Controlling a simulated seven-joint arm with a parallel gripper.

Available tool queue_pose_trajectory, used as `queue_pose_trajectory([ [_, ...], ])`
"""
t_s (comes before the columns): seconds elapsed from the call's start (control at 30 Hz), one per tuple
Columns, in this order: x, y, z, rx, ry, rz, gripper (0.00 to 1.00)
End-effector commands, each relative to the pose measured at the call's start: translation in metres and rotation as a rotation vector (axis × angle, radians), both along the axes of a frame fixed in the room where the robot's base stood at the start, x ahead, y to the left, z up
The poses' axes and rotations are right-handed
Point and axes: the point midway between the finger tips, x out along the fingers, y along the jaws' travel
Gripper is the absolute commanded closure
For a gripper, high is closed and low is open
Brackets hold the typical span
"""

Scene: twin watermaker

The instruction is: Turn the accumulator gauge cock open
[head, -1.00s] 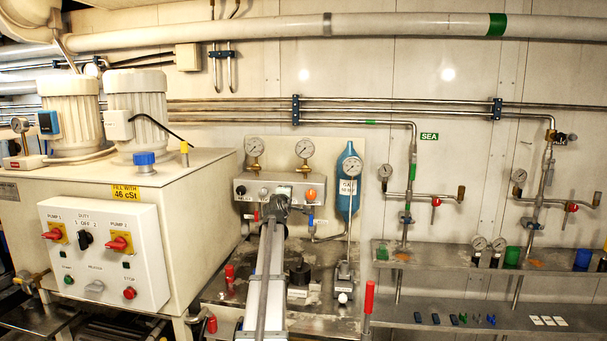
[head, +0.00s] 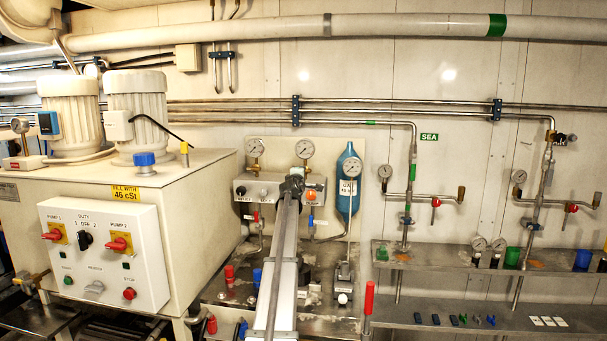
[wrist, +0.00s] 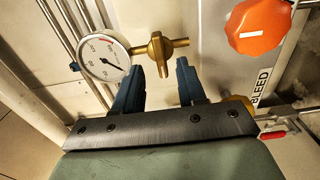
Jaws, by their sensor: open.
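The round white gauge (wrist: 103,60) with a brass cock (wrist: 162,48) on its stem fills the upper left of the wrist view. The cock looks cross-shaped, with one arm pointing down between my fingertips. My gripper (wrist: 158,84) is open, its two blue fingers apart just below the cock, and nothing is held. Whether a finger touches the cock I cannot tell. In the head view my gripper (head: 292,185) is at the manifold block, below what looks like the same gauge (head: 305,149). The blue accumulator bottle (head: 348,215) stands to the right.
An orange knob (wrist: 258,27) by a BLEED label is close at the upper right of the wrist view. A small red handle (wrist: 273,135) lies lower right. Another gauge (head: 255,147) is to the left on the panel. A third gauge (head: 352,167) stands before the bottle.

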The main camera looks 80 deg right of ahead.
Motion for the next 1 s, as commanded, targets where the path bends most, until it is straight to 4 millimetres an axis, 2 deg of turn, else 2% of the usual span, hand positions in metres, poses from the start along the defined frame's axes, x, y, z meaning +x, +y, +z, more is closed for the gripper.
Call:
queue_pose_trajectory([
  [0.03, 0.001, -0.014, 0.001, 0.0, 0.0, 0.0, 0.6],
  [0.23, 0.001, -0.041, 0.0, 0.0, 0.0, 0.0, 0.6],
  [0.4, 0.0, -0.049, 0.0, 0.0, 0.0, 0.0, 0.6],
  [0.63, 0.0, -0.049, -0.001, 0.0, 0.0, 0.0, 0.6],
  [1.0, 0.0, -0.048, 0.0, 0.0, 0.0, 0.0, 0.94],
])
